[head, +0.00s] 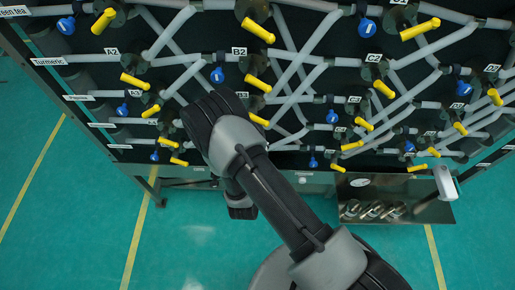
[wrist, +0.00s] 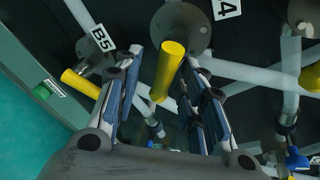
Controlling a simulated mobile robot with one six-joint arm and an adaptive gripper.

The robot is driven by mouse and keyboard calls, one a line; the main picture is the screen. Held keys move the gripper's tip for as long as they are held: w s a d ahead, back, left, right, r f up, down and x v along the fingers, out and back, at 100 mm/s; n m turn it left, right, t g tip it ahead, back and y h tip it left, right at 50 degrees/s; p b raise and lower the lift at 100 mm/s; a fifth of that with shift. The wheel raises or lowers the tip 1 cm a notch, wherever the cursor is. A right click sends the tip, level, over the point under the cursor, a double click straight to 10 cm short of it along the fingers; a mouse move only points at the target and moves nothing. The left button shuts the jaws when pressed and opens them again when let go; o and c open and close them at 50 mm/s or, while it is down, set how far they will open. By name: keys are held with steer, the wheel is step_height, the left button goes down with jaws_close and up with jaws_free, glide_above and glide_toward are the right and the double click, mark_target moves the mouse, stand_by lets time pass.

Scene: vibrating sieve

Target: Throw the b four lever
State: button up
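In the wrist view, a yellow lever (wrist: 167,66) on a round dark disc stands between the two fingers of my gripper (wrist: 160,72). The fingers are spread, with a visible gap on each side of the lever. A label cut to the digit 4 (wrist: 226,9) sits right of that disc; its letter is not visible. A second yellow lever (wrist: 80,83) lies left of the left finger, beside a label reading B5 (wrist: 103,38). In the head view, my arm hides part of the panel below the B2 label (head: 239,51), and the fingers cannot be made out.
The dark panel carries several yellow levers, blue valves (head: 217,75) and crossing grey pipes (head: 290,60). Another yellow lever (wrist: 311,78) and a blue valve (wrist: 297,161) lie right of my gripper. A metal tray (head: 430,209) juts out at lower right. Green floor (head: 60,220) is clear.

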steer(key=shift+r, duration=0.15)
steer(key=v, duration=1.2)
stand_by(0.3)
